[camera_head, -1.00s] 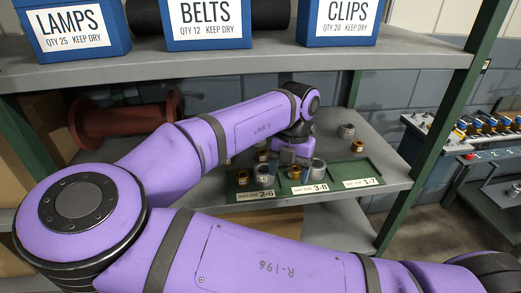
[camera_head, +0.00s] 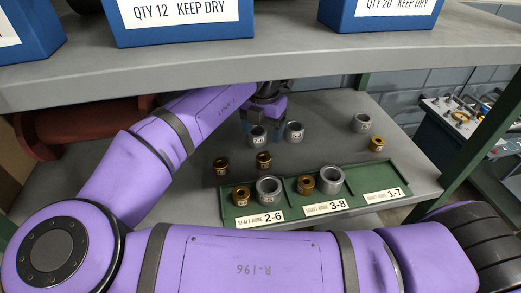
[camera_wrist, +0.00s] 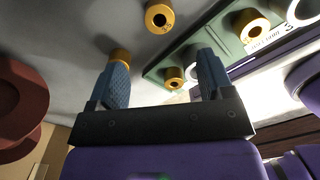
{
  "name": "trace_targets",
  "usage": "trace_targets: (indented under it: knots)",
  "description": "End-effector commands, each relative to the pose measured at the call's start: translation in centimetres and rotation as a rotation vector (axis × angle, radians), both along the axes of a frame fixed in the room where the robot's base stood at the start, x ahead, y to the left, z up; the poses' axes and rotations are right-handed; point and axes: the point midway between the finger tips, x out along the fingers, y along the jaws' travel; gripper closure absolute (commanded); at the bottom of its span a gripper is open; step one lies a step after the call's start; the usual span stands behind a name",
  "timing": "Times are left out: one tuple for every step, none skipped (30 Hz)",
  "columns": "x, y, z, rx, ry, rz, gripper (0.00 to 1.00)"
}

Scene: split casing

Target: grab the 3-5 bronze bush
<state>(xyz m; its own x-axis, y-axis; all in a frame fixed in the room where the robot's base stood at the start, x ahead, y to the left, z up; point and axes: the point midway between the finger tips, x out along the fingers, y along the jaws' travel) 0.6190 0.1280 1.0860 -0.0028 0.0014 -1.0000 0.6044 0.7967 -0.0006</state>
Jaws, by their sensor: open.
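The one on the right (camera_head: 264,160) shows in the wrist view (camera_wrist: 158,17) with a small mark that looks like 3-5. The one on the left (camera_head: 221,167) also shows in the wrist view (camera_wrist: 119,57), partly behind the left finger; I cannot read its mark. My gripper (camera_wrist: 163,72) is open, with nothing between its blue fingers. In the head view my gripper (camera_head: 260,120) is over the far part of the shelf, behind both bushes and partly hidden.
Steel bushes (camera_head: 294,131) stand close to my gripper. Another bronze bush (camera_head: 377,144) stands at the right. The upper shelf (camera_head: 300,55) with blue boxes hangs above. A red-brown spool (camera_head: 80,128) lies at left.

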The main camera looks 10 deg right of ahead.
Motion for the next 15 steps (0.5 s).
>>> trace_targets:
  knots:
    - [0.0, 0.1, 0.0, -0.001, -0.002, 0.000, 0.26]
    - [0.0, 0.1, -0.1, -0.002, -0.002, -0.001, 0.26]
    - [0.0, 0.1, -0.3, -0.003, -0.002, -0.001, 0.26]
    - [0.0, 0.1, -0.6, -0.002, -0.001, -0.002, 0.26]
    - [0.0, 0.1, -0.9, -0.002, -0.001, -0.002, 0.26]
    - [0.0, 0.1, -1.4, -0.002, -0.001, -0.002, 0.26]
    - [0.0, 0.1, -1.9, -0.002, -0.001, -0.002, 0.26]
    - [-0.1, 0.1, -2.4, -0.003, 0.000, -0.002, 0.26]
    - [-0.1, 0.1, -3.0, -0.002, -0.001, -0.003, 0.26]
    - [-0.1, 0.1, -3.5, -0.001, 0.000, -0.002, 0.26]
    - [-0.1, 0.1, -3.8, -0.001, -0.002, -0.002, 0.26]
    - [-0.1, 0.1, -4.4, -0.001, 0.000, -0.002, 0.26]
    - [-0.1, 0.1, -4.7, -0.001, 0.000, -0.002, 0.26]
    - [0.0, 0.1, -4.9, -0.001, -0.002, -0.002, 0.26]
    - [0.0, 0.1, -5.2, -0.001, -0.003, -0.002, 0.26]
